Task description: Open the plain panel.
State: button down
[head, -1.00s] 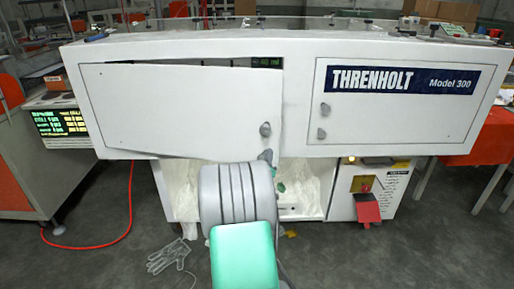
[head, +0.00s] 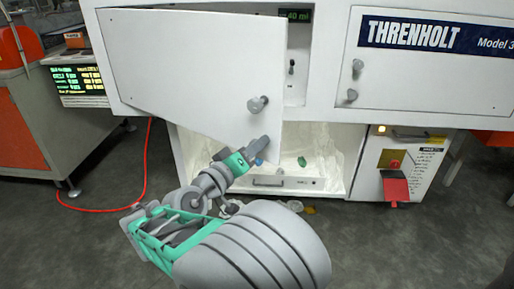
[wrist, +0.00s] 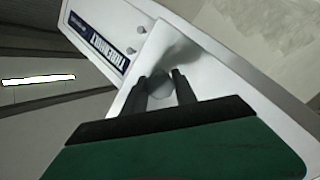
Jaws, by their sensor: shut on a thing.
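The plain panel (head: 190,65) is the white left door of the machine. It stands partly open, its right edge swung out toward me, with a dark gap and inner parts showing behind it. It has an upper knob (head: 257,104) and a lower knob near its lower right corner. My gripper (head: 261,144) is at that lower corner, shut on the lower knob, which the fingers mostly hide in the head view. In the wrist view the grey lower knob (wrist: 160,84) shows between the two dark fingers, against the white panel.
The THRENHOLT panel (head: 440,60) to the right is shut, with two knobs. Below is an open bay (head: 330,165) with a clear liner and small scraps. A red-flapped control box (head: 395,187) stands right of it. A screen (head: 78,79) and red hose (head: 140,185) are at left.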

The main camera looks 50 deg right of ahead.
jog(key=c, duration=1)
grip_release()
